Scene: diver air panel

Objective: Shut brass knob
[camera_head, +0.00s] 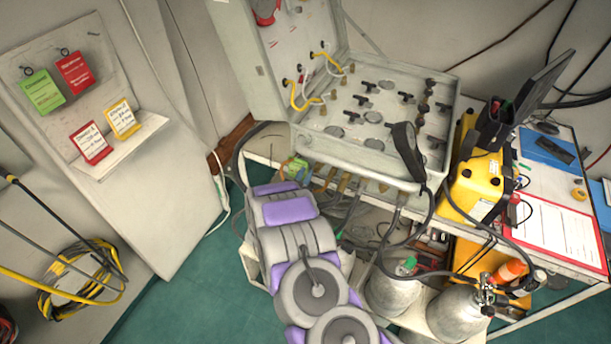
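Small brass-coloured fittings show on the open grey panel case (395,160), among them one brass fitting (323,110) at its left and several below its front edge, such as a brass fitting (345,182). I cannot tell which of them is the brass knob, or whether it is open or shut. My grey and purple arm reaches up from the bottom middle. Its far end, where my gripper (279,188) is, lies in front of and below the case's left front corner, apart from the panel top. The fingers cannot be made out.
Black T-handles and hoses crowd the panel. A black handset (406,150) hangs at the case's front. A yellow case (474,185) and monitor (545,85) stand right. Gas cylinders (393,292) stand below.

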